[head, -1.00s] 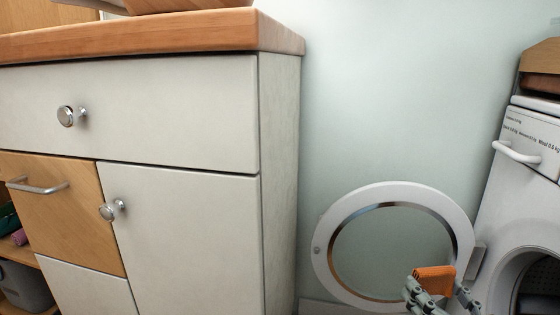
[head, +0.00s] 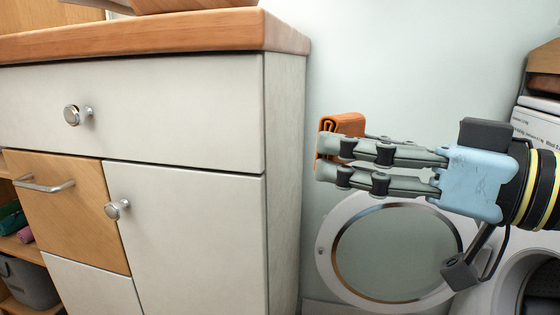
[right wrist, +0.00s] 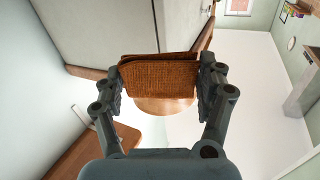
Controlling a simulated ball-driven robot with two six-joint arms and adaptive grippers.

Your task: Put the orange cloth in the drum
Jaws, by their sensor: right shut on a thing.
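The orange cloth (head: 341,128) is folded and held at the fingertips of my right gripper (head: 330,160), in front of the pale wall beside the cabinet. In the right wrist view the cloth (right wrist: 158,76) sits between the two fingers of my right gripper (right wrist: 160,85), which is shut on it. The washing machine (head: 535,120) stands at the right edge, with its round door (head: 330,268) swung open. Its drum opening (head: 540,285) shows only in part at the lower right, below and behind my right arm. My left gripper is not in view.
A white cabinet (head: 200,120) with a wooden top (head: 150,35) fills the left, its side close to the cloth. A grey bin (head: 30,280) stands on a shelf at the far left. A strip of bare wall lies between cabinet and machine.

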